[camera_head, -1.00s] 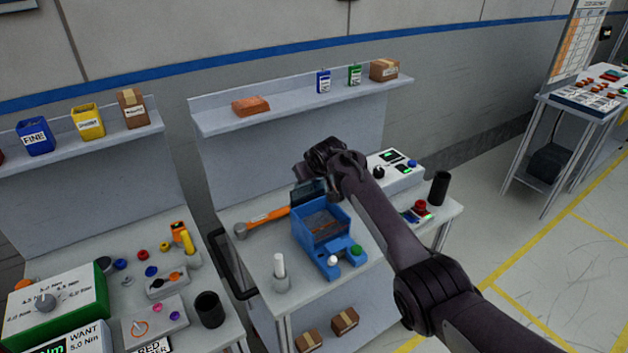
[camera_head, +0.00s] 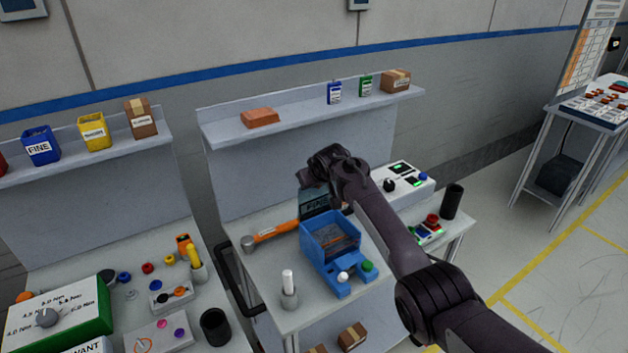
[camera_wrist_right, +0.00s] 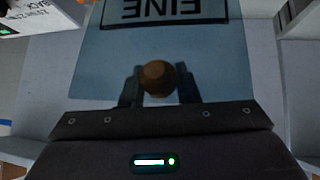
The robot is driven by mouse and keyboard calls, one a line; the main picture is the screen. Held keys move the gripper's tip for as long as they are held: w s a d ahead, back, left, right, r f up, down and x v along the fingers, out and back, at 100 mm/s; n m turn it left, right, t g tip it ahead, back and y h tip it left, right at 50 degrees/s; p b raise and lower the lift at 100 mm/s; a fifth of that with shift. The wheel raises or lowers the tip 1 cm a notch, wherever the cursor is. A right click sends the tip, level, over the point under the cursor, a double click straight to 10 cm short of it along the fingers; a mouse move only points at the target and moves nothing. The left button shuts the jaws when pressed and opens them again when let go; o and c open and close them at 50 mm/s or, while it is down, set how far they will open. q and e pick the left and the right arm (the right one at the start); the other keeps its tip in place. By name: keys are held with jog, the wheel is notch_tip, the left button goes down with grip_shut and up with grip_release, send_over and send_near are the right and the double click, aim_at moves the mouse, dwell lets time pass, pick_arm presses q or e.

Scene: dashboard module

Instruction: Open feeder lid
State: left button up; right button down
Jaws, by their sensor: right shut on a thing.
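The blue feeder (camera_head: 331,245) stands on the middle bench, its bin open at the top with dark contents visible. Its lid (camera_head: 314,203) stands raised at the back of the bin, a translucent blue panel with a label. In the right wrist view the lid (camera_wrist_right: 205,65) fills the middle, its "FINE" label upside down, with a round brown knob (camera_wrist_right: 158,78) on it. My right gripper (camera_wrist_right: 159,88) is shut on this knob, one finger on each side. In the head view my right gripper (camera_head: 318,186) is at the lid, its fingers hard to make out. My left gripper is not in view.
An orange-handled hammer (camera_head: 270,235) lies left of the feeder. A white cylinder in a holder (camera_head: 289,290) stands in front left. A control box (camera_head: 402,182) and black cup (camera_head: 452,201) are to the right. A shelf (camera_head: 310,117) runs behind.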

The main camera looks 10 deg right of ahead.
jog(key=shift+s+a+f, duration=0.15)
jog(key=shift+s+f, duration=0.05)
jog(key=shift+f, duration=0.4)
jog(key=c, duration=1.1)
grip_release()
jog(key=shift+r, duration=0.2)
jog(key=r+p, duration=0.4)
jog(key=shift+a, duration=0.2)
jog(key=r+p, duration=0.1)
jog(key=p, duration=0.1)
jog(key=r+p, duration=0.2)
jog(key=s+r+p, duration=0.1)
jog(key=r+p, duration=0.1)
jog(key=shift+a+r, duration=0.1)
jog(key=shift+a, duration=0.1)
